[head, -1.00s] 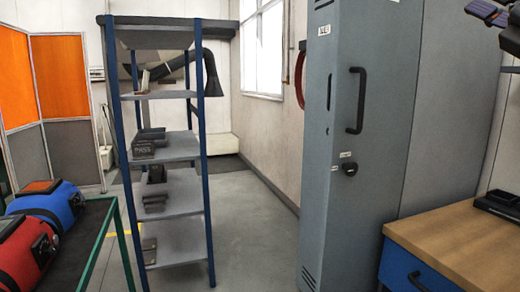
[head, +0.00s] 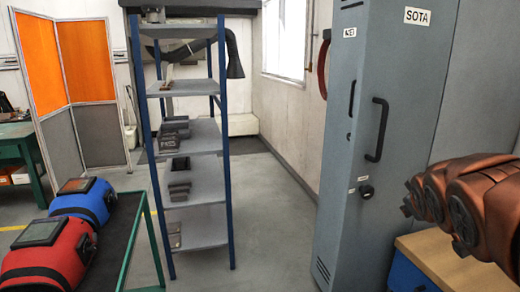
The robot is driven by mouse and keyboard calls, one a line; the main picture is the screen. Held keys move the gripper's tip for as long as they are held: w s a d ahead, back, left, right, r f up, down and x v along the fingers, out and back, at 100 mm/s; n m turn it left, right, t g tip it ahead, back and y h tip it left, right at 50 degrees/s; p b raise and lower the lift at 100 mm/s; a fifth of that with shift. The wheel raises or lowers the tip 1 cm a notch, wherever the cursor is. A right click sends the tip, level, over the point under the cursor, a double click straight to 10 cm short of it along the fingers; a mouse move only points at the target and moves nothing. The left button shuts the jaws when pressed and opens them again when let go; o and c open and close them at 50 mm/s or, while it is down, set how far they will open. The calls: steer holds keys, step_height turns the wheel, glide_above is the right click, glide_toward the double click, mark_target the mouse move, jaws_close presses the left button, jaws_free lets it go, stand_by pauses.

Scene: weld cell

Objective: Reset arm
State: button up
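My gripper is not in the head view now. Rounded copper-brown jointed parts come in close at the right edge and look like links of my arm. They hide most of the wooden-topped bench (head: 432,263) behind them. Whether my gripper is open, and whether it holds anything, cannot be seen.
A tall grey locker (head: 395,65) marked SOTA stands at right. A blue-post shelf (head: 203,140) with dark small items stands in the middle. A red helmet (head: 45,262) and a blue helmet (head: 90,205) sit on a green-framed table (head: 132,225) at left. Floor between shelf and locker (head: 270,205) is clear.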

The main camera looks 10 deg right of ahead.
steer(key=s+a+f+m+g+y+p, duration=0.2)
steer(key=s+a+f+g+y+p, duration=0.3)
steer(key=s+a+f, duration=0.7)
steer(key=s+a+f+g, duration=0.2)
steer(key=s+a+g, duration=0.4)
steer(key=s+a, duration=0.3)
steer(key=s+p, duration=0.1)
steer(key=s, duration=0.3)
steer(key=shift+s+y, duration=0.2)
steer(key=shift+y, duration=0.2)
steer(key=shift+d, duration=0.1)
